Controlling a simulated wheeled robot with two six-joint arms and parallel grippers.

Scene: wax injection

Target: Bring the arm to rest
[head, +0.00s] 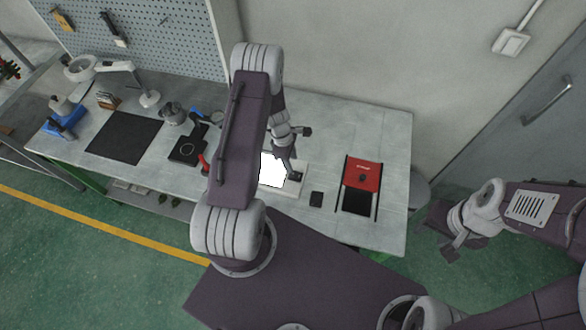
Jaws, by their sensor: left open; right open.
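My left arm rises from my base and reaches over the workbench (385,135). Its gripper (293,172) points down beside a bright white plate (271,171) on a pale block. The gripper is small in view; it is open, and I see nothing held in it. I cannot tell whether it touches the plate or block. My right arm is folded at the right of the picture, off the bench. Its gripper (452,248) hangs over the green floor, open and empty.
A grey door (545,100) is at right.

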